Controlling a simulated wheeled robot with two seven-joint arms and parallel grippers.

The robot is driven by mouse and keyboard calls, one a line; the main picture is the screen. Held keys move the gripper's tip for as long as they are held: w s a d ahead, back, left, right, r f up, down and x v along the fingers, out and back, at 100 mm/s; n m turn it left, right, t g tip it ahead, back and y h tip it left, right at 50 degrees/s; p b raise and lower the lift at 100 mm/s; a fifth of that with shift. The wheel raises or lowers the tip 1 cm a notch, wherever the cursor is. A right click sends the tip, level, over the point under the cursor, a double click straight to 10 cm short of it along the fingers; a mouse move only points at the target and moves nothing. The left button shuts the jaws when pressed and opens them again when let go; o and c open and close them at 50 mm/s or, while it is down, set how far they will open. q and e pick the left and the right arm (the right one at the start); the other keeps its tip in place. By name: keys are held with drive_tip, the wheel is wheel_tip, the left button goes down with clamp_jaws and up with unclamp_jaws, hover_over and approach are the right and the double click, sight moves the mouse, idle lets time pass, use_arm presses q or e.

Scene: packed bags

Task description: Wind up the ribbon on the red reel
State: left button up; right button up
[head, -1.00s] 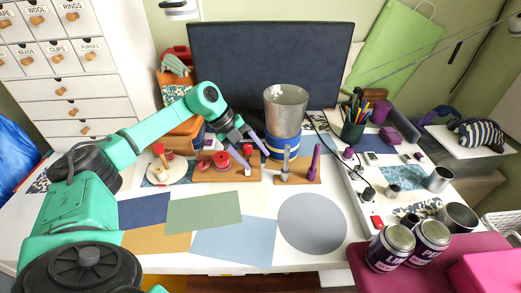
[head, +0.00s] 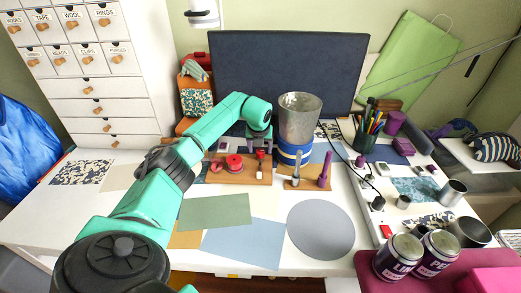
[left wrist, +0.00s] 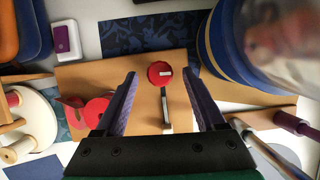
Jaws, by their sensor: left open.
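The red reel (head: 234,163) lies on a wooden board (head: 217,178) near the back of the table; it also shows in the left wrist view (left wrist: 97,108), partly hidden behind a finger. A red round knob (left wrist: 160,73) with a pale bar stands on the same board. My left gripper (head: 259,148) is open and points down over the right part of the board. In the left wrist view the open fingers (left wrist: 161,100) stand either side of the knob, with nothing held between them. Contact cannot be told. My right gripper is out of view.
A metal cup on a blue roll (head: 297,130) stands close right of my left gripper. A second board with a purple peg (head: 325,168) is in front of it. A dark panel (head: 290,75) stands behind. Flat sheets (head: 240,243) cover the clear front table.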

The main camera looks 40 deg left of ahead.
use_arm(q)
drive_tip(key=shift+x, duration=0.75)
clamp_jaws()
drive_tip(key=shift+m, duration=0.4)
drive_tip(key=m+h+b, duration=0.1)
drive_tip(key=m, duration=0.2)
drive_tip(key=shift+s+a+t, duration=0.1)
drive_tip(key=shift+a+t, duration=0.1)
drive_tip(key=shift+t, duration=0.2)
drive_tip(key=shift+m+h+b, duration=0.45)
drive_tip(key=shift+m+h, duration=0.2)
drive_tip(key=shift+m, duration=0.75)
drive_tip(key=shift+m+h+b, duration=0.4)
drive_tip(key=shift+m+h, duration=0.25)
drive_tip(key=shift+m, duration=0.75)
drive_tip(key=shift+a+r, duration=0.1)
unclamp_jaws()
